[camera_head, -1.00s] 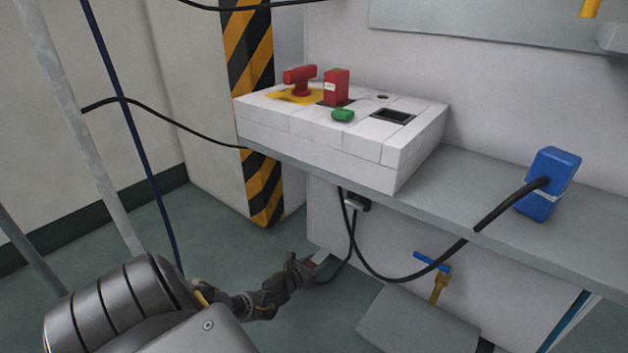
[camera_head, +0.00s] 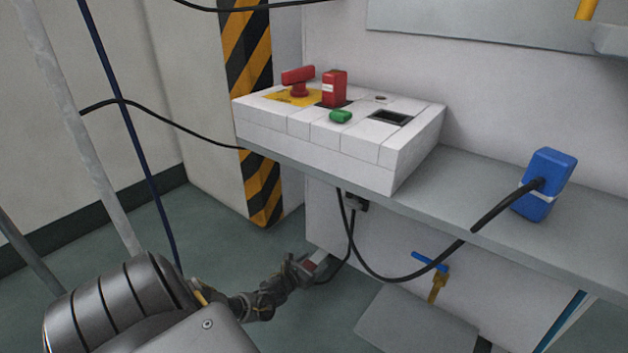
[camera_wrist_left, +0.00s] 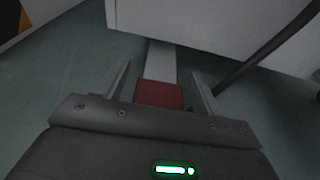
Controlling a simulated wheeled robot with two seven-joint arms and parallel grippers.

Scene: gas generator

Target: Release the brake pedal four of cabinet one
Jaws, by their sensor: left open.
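The brake pedal (camera_wrist_left: 160,92) is a pale grey bar with a dark red pad. It sticks out low from under the white cabinet (camera_wrist_left: 215,28). In the left wrist view the pad lies between the two parted fingers of my left gripper (camera_wrist_left: 160,82), near the palm. My left gripper also shows in the head view (camera_head: 312,264), low near the floor beside the cabinet's lower front. The pedal's pad (camera_head: 309,265) is partly hidden by the fingers there. Whether the fingers touch the pad, I cannot tell. My right gripper is not seen.
A white control box (camera_head: 330,145) with red and green controls stands on the grey shelf (camera_head: 480,205) above. A black cable (camera_head: 375,272) hangs close to the gripper. A blue plug (camera_head: 546,185) sits at right. A blue-handled valve (camera_head: 436,275) is below the shelf.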

